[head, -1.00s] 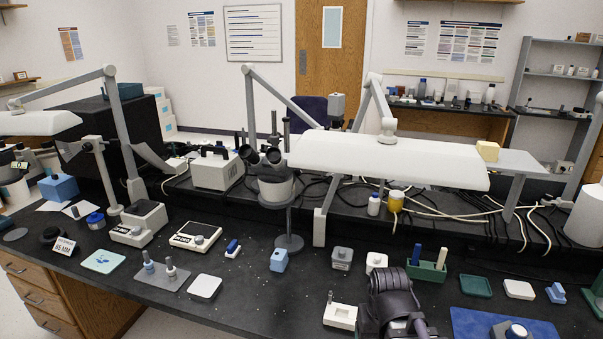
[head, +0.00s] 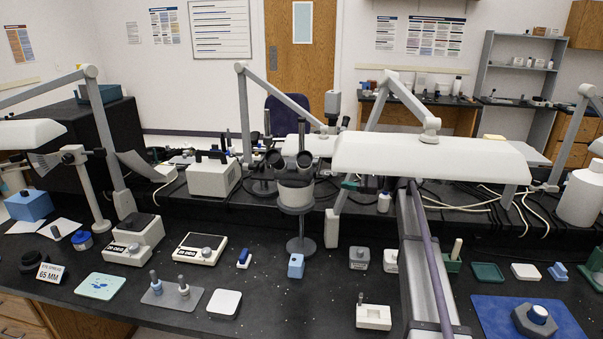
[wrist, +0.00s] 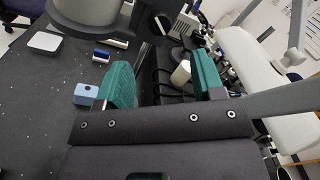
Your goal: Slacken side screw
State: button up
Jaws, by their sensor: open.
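My gripper (wrist: 163,75) is open in the wrist view, with its two green fingers wide apart and nothing between them. A microscope (head: 296,180) with black eyepieces stands on a round-footed post in the head view. In the wrist view, a large grey body with a round dark opening (wrist: 163,21), probably the microscope, lies beyond the fingers. I cannot tell for certain which part is the side screw. In the head view, my arm reaches from the bottom right up towards the back, and a white lamp hides part of its end.
A blue block (head: 296,266) sits in front of the microscope. A white block with a post (head: 374,316) stands near the front. A blue mat (head: 485,318) bears a grey hexagonal piece (head: 534,321). The long white lamp (head: 430,158) overhangs the bench. Bench between the small items is clear.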

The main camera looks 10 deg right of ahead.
jog(key=x, duration=1)
jog(key=shift+c, duration=0.2)
jog(key=c, duration=0.9)
